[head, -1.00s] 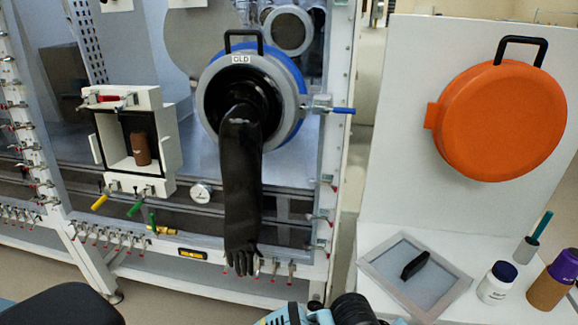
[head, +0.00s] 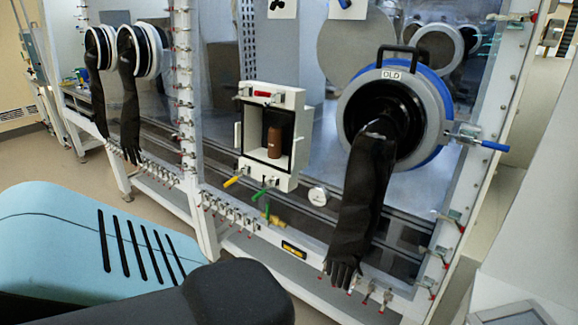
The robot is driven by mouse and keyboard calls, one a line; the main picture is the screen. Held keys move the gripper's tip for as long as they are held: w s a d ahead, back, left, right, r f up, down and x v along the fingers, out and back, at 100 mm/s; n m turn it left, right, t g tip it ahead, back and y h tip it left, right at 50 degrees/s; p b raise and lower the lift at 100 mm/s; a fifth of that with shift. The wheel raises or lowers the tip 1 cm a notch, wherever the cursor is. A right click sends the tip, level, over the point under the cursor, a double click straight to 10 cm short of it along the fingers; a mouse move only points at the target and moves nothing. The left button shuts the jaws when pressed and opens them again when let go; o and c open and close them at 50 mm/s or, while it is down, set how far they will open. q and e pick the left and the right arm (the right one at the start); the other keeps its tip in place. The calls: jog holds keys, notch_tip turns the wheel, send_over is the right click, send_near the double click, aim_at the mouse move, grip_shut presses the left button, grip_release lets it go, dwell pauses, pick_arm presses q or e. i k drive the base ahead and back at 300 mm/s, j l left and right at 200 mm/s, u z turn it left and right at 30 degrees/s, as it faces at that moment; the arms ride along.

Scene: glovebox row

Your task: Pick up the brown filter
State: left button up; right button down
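The brown filter (head: 275,142) is a small upright cylinder. It stands inside the open white box-like port (head: 297,152) on the front of the glovebox, towards the right of the dark opening. Neither of my grippers shows in the head view. A blue and black part of my own arm or body fills the lower left, well in front of the port and apart from it.
A round port marked OLD (head: 437,112) with a hanging black glove (head: 362,205) is right of the filter. A blue-handled lever (head: 482,143) sticks out beside it. Green and yellow handles (head: 259,194) project below the box. More gloves (head: 130,110) hang at left.

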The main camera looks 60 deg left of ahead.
aim_at(275, 142)
jog(key=i, duration=0.5)
jog(key=u, duration=2.1)
